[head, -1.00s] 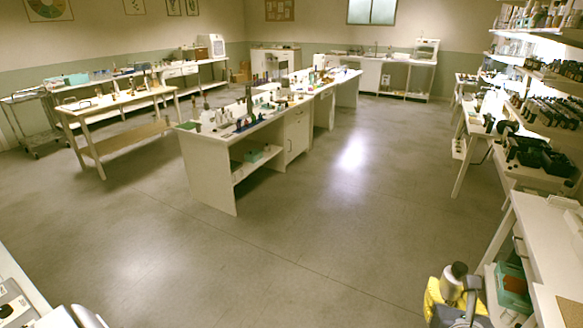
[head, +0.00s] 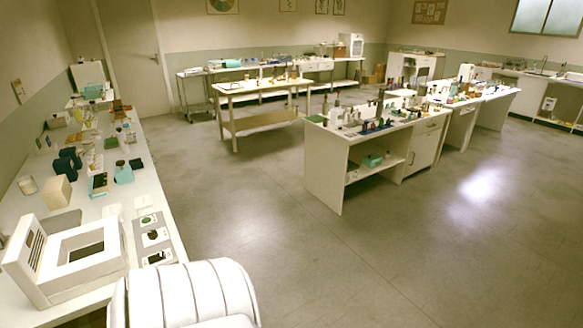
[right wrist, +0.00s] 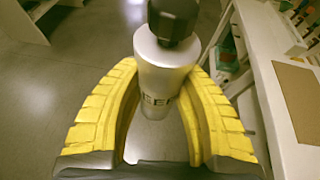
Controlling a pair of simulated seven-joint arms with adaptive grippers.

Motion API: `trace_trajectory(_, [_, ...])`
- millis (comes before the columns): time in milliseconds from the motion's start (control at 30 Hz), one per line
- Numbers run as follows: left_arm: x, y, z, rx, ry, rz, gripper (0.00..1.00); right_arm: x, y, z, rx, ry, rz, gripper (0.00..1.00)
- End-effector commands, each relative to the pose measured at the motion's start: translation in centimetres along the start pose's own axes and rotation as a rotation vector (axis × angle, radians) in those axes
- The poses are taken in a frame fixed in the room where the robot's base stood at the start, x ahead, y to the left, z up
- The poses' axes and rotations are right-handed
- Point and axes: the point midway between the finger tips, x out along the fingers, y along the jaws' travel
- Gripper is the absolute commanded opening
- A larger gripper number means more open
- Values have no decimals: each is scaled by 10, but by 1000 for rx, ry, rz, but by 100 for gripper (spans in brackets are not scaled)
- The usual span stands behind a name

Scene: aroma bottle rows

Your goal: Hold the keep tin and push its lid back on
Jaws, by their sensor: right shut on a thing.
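In the right wrist view, my right gripper (right wrist: 164,72) has yellow ribbed fingers shut on the keep tin (right wrist: 158,84), a silver cylinder with dark lettering partly hidden by a finger. A black cap-like piece (right wrist: 174,20) sits at the tin's upper end and runs to the frame's top edge. I cannot tell how firmly it is seated. The tin is held in the air over the floor. The right gripper and the tin are outside the head view now. My left gripper is in neither current view.
A cluttered bench (head: 140,190) runs along the left with a white box frame (head: 62,262) at its near end. A central island (head: 330,150) holds many small items. The floor between is clear. In the right wrist view a white table (right wrist: 285,100) lies close on the right.

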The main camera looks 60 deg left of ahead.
Motion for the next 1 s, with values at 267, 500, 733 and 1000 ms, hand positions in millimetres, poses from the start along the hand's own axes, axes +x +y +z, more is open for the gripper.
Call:
trace_trajectory(267, [0, 0, -1, -1, 0, 0, 38, 0, 0, 4, 0, -2, 0, 0])
trace_trajectory(500, [0, 0, -1, -1, 0, 0, 38, 1, -5, 39, 4, -6, -7, 0])
trace_trajectory(733, [0, 1, -1, 0, 1, 1, 38, 16, -35, 90, 29, -5, -72, 0])
trace_trajectory(1000, [0, 1, -2, -1, 1, 1, 38, 41, -110, 155, 106, -5, -260, 0])
